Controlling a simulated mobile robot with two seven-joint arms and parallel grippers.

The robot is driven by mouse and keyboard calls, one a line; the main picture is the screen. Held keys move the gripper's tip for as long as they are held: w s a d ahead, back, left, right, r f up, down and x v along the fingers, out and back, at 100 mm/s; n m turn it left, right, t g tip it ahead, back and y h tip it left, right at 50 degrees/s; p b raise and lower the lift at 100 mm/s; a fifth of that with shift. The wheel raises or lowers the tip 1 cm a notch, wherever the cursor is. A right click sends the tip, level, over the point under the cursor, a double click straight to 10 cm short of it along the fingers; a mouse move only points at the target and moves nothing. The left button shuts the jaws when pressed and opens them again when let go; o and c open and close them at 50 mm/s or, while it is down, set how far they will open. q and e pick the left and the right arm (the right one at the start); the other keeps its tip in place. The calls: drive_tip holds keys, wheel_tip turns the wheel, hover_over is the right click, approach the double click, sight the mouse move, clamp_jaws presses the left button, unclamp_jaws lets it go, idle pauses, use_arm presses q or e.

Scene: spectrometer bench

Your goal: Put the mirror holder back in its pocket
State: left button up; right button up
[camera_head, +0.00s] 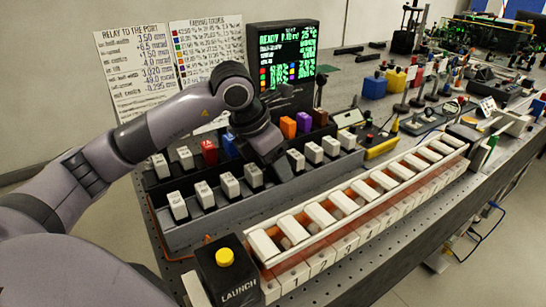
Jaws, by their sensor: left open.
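My left arm comes in from the left, and its dark gripper (272,158) points down into the grey block rack in the middle of the bench. The gripper is open; its fingertips are low among the blocks and partly hidden, and I cannot tell what lies between them. The rack (215,222) holds several white blocks (230,185) in pockets. Behind them stand a red block (209,152), a blue block (230,145), an orange block (288,127) and a purple block (304,122). I cannot tell which piece is the mirror holder. My right gripper is out of view.
A long row of numbered white-topped slots (320,215) runs along the bench front. A launch box with a yellow button (225,257) stands at its near end. A screen (283,60) and two paper charts (140,70) stand behind. Instruments crowd the far right.

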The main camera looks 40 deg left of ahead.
use_arm(q)
drive_tip(key=v, duration=1.1)
drive_tip(key=shift+d, duration=0.15)
drive_tip(key=shift+s+r, duration=0.2)
drive_tip(key=shift+r, duration=0.35)
